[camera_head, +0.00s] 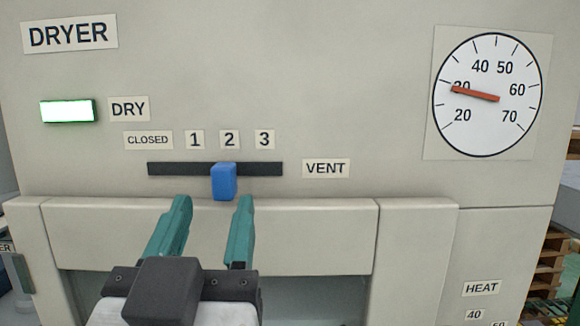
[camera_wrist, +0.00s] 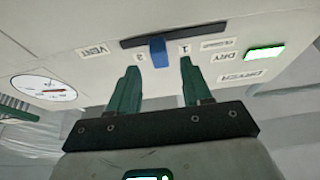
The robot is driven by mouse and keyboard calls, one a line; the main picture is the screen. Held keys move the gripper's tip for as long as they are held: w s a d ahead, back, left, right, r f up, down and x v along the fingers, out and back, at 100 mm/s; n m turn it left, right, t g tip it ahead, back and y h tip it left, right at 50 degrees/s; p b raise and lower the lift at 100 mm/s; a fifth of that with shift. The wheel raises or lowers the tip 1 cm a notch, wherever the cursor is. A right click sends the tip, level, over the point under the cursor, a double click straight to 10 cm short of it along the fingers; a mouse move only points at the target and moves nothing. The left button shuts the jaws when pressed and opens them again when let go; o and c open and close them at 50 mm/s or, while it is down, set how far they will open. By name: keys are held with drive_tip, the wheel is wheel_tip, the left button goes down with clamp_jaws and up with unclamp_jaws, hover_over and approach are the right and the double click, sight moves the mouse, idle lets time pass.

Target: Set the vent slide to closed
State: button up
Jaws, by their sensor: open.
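The vent slide's blue knob (camera_head: 223,181) sits in the dark horizontal slot (camera_head: 262,169) on the dryer panel, below the label 2. The CLOSED label (camera_head: 148,140) is at the slot's left end, with labels 1, 2 and 3 to its right. My gripper (camera_head: 212,200) is open and empty, its two teal fingers pointing at the panel just below the knob. The knob lies between the fingertips' lines, nearer the right finger. In the wrist view, upside down, the knob (camera_wrist: 159,52) shows between the fingers and beyond their tips. Nothing of the knob is held.
A dial gauge (camera_head: 488,95) with a red needle is at the upper right. A lit white-green DRY lamp (camera_head: 68,111) is at the left. A ledge (camera_head: 310,235) juts out below the slot, close to my fingers. The HEAT label (camera_head: 481,288) is at the lower right.

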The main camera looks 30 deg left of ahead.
sight(221, 187)
drive_tip(key=p+x, duration=0.1)
drive_tip(key=x, duration=0.5)
drive_tip(key=shift+w+a, duration=0.1)
drive_tip(key=shift+w, duration=0.05)
clamp_jaws()
idle(0.4)
